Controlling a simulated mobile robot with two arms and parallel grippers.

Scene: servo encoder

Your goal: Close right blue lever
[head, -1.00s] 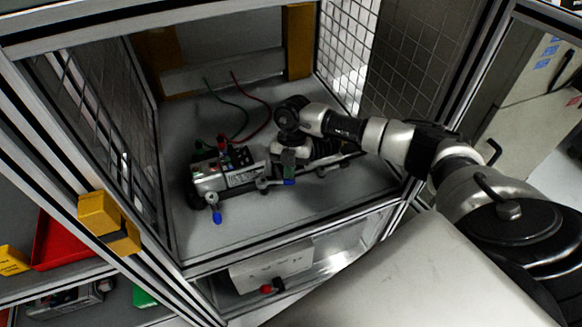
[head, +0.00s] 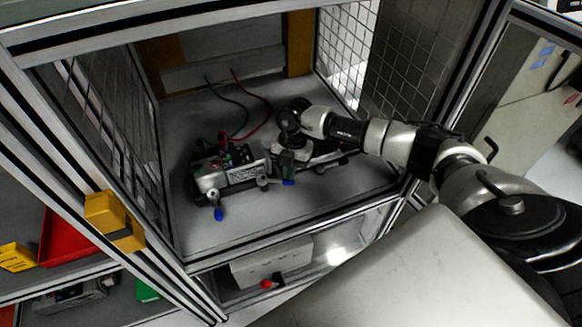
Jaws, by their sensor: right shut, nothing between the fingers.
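The servo device (head: 232,177) sits on the grey floor of the framed cell, with a metal body and a red knob on top. A left blue-tipped lever (head: 218,214) hangs from its front left corner, pointing down toward the front. The right blue lever (head: 288,183) shows its blue tip at the device's right part, with its shaft running roughly sideways. My right gripper (head: 285,164) reaches in from the right, pointing down, just above and behind the right blue tip. It is shut and holds nothing; whether it touches the lever cannot be told. My left gripper is not in view.
Green and red cables (head: 236,100) run behind the device. Aluminium frame posts and mesh walls (head: 350,60) enclose the cell; a yellow block (head: 114,220) sits on the left post. The cell floor (head: 310,205) in front is clear.

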